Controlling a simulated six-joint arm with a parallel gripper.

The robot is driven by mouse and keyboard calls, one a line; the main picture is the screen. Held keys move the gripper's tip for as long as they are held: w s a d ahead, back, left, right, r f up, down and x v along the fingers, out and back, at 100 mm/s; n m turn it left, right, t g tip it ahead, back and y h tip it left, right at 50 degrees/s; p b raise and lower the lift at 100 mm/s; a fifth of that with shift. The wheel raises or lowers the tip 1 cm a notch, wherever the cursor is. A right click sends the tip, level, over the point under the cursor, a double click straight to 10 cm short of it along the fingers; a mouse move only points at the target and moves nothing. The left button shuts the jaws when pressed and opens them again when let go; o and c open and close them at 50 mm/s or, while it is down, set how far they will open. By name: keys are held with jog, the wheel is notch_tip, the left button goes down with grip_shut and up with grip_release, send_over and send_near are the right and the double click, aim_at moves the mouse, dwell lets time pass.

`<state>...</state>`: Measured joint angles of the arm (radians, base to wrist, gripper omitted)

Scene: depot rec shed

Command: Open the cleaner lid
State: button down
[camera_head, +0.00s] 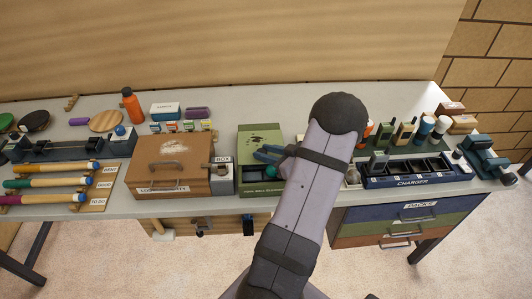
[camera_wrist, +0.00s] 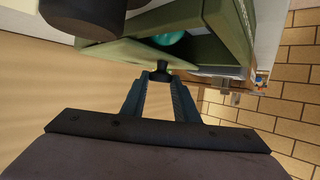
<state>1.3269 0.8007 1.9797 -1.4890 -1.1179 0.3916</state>
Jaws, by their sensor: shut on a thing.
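The green cleaner box (camera_head: 262,188) stands on the bench near the middle, with a label on its front. Its green lid (camera_head: 260,136) is tilted up, with a gap between lid and box. In the wrist view the lid (camera_wrist: 118,52) and the box (camera_wrist: 228,35) stand apart at an angle, and a teal ball (camera_wrist: 170,38) shows inside. My gripper (camera_head: 268,153) is at the lid's near edge. In the wrist view my gripper (camera_wrist: 160,80) is shut on the dark lid knob (camera_wrist: 162,68). My arm hides the box's right side in the head view.
A brown latched box (camera_head: 168,165) stands close on the left. A navy charger tray (camera_head: 412,172) with several slots is on the right, with bottles behind it. Small cards and an orange bottle (camera_head: 132,105) are at the back left. Drawers (camera_head: 405,222) hang below the bench.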

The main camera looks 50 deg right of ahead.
jog(key=shift+w+d, duration=1.35)
jog(key=c, duration=1.4)
grip_release()
jog(key=shift+b+v, duration=1.2)
jog(key=shift+v, duration=2.5)
